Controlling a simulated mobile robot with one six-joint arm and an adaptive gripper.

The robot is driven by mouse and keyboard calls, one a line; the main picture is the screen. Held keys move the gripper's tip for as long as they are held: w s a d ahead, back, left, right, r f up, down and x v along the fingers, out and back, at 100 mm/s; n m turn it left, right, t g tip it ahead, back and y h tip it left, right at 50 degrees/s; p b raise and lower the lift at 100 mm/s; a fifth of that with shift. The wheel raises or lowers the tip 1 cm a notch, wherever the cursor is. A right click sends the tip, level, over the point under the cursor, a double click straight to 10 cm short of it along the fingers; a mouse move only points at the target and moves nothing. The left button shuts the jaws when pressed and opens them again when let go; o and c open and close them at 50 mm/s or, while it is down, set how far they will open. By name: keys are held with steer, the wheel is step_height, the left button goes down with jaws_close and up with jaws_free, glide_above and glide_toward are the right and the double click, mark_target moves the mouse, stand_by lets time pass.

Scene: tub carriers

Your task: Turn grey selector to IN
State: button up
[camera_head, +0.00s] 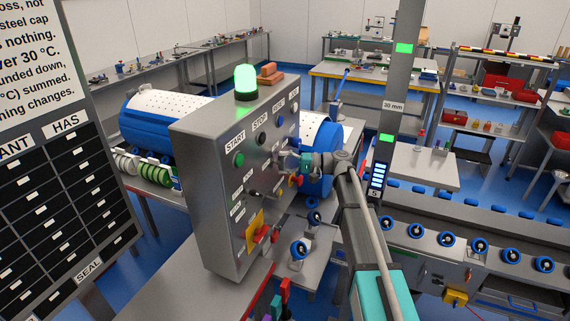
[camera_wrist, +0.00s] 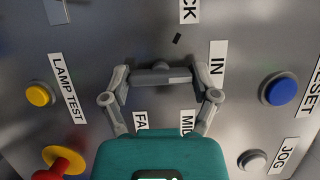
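The control box (camera_head: 225,185) stands on a bench with its labelled panel toward the right. My gripper (camera_head: 308,165) is close to the right part of that panel. In the wrist view my gripper (camera_wrist: 163,76) is against the panel, its two fingers bent inward toward a grey piece at the middle. This is probably the grey selector, but it blends with the fingertips and its turn position cannot be read. The IN label (camera_wrist: 217,65) is right of the fingers. The MID label (camera_wrist: 187,122) and a cut-off FA label (camera_wrist: 140,122) are below, partly behind my gripper.
Close by are a blue button (camera_wrist: 280,89), a pale JOG button (camera_wrist: 252,160), a yellow LAMP TEST button (camera_wrist: 40,93) and a red knob (camera_wrist: 68,165). A green lamp (camera_head: 245,80) is lit on the box.

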steer(key=shift+o, duration=1.2)
steer(key=shift+d, duration=0.15)
